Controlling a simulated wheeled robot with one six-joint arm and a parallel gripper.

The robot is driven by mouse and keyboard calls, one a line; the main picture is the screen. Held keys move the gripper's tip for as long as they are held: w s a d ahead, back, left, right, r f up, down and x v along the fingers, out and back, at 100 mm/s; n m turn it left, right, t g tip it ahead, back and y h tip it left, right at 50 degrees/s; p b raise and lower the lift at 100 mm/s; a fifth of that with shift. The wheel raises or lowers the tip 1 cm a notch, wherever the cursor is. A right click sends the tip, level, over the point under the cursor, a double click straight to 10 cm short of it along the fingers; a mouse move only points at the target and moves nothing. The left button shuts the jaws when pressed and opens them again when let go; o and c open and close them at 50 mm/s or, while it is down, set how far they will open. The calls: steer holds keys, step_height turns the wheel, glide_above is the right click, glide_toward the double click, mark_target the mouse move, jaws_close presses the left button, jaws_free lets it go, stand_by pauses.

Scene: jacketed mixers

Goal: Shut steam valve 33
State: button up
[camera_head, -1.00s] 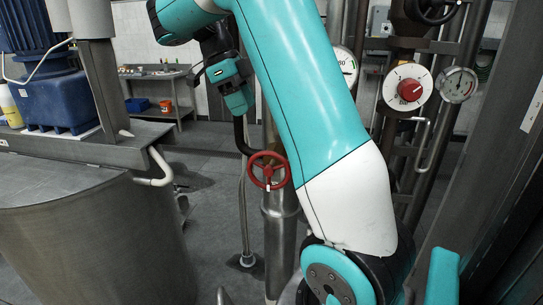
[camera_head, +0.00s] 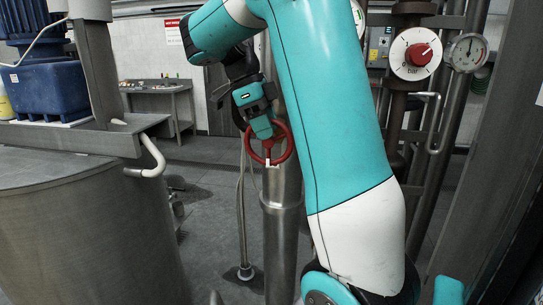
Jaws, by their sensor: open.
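A red handwheel valve (camera_head: 286,151) with a small white mark at its bottom sits at the top of a vertical steel pipe, left of my arm. No number can be read on it. My gripper (camera_head: 264,135) is open and hangs down right at the wheel, over its upper left part. The fingertips are small and overlap the wheel in the picture; I cannot tell whether they touch it. The gripper hides part of the rim and hub.
A red-knobbed dial (camera_head: 416,54) and a round gauge (camera_head: 467,52) are at the right on pipes. A workbench (camera_head: 160,92) stands behind. Grey floor shows between vessel and pipe.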

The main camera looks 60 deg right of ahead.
mark_target(276, 128)
steer(key=shift+b+x, duration=0.7)
steer(key=shift+x, duration=0.85)
jaws_close()
steer(key=shift+f+b, duration=0.1)
steer(key=shift+b, duration=0.35)
steer(key=t+b, duration=0.1)
steer(key=b, duration=0.4)
steer(key=shift+s+f+t+y, duration=0.15)
steer(key=shift+f+t+y, duration=0.15)
steer(key=shift+t+y, duration=0.1)
steer(key=t+y+b, duration=0.1)
steer(key=t+b, duration=0.2)
steer(key=b, duration=0.5)
steer(key=shift+s+d, duration=0.1)
steer(key=shift+r+t+y+b, duration=0.15)
steer(key=shift+t+y+b, duration=0.2)
steer(key=shift+b, duration=0.95)
